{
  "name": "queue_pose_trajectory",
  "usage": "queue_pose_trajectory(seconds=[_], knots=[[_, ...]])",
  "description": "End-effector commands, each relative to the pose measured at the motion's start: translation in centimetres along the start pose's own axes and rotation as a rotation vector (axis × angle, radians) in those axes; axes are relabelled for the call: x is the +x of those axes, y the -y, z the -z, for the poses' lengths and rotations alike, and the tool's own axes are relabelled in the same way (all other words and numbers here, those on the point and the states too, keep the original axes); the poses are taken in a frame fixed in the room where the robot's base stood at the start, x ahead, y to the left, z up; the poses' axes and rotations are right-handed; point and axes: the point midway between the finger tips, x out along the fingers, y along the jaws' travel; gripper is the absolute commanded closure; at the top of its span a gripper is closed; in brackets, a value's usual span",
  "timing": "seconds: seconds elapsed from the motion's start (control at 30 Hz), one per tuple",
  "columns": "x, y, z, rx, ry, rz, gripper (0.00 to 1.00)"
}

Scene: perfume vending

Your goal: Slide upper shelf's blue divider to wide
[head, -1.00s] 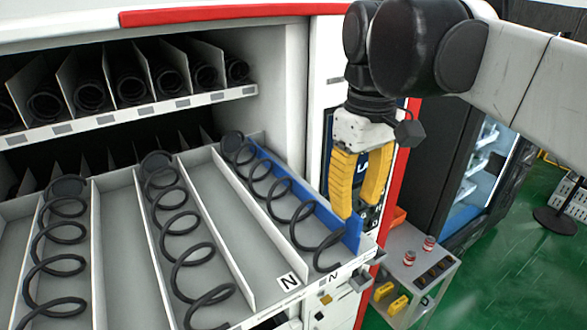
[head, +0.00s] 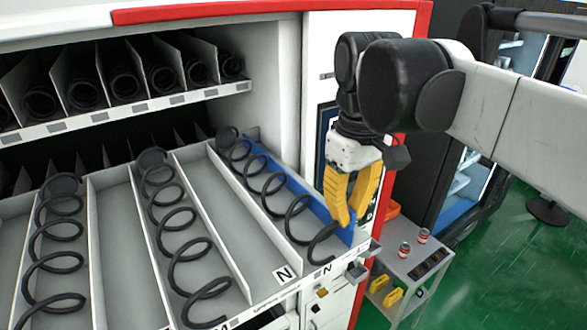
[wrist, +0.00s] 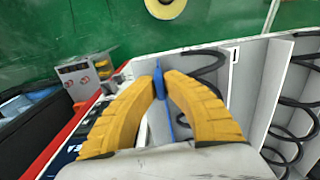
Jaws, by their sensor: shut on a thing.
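The blue divider (head: 290,185) stands along the right side of the pulled-out upper shelf (head: 209,205), to the right of a black spiral coil (head: 258,181). My gripper (head: 343,218) has yellow fingers shut on the divider's front end. In the wrist view the blue divider (wrist: 160,82) shows as a thin edge between the fingertips of my gripper (wrist: 160,86). The fingers hide part of the divider's front end.
Letter N labels (head: 285,274) lie at the shelf's front edge. Several coils and white dividers fill the shelf to the left. A grey cart (head: 405,275) with two small cans stands right of the machine. Green floor (head: 500,260) lies beyond.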

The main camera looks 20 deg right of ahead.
Motion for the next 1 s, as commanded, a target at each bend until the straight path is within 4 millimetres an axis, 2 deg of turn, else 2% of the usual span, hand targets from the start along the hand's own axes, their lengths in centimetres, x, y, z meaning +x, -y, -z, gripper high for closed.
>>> queue_pose_trajectory(seconds=[0.2, 0.3, 0.6, 0.63, 0.7, 1.0], knots=[[0.1, -3.2, 0.1, 0.006, -0.001, -0.001, 1.00], [0.1, -4.2, 0.0, 0.003, -0.001, -0.001, 1.00], [0.1, -4.5, 0.0, 0.001, -0.001, -0.003, 1.00], [0.1, -4.5, 0.0, 0.001, -0.001, -0.003, 0.82], [0.1, -4.5, 0.0, 0.001, -0.001, -0.003, 0.68], [-0.1, -4.4, 0.0, 0.000, -0.001, -0.002, 0.68]])
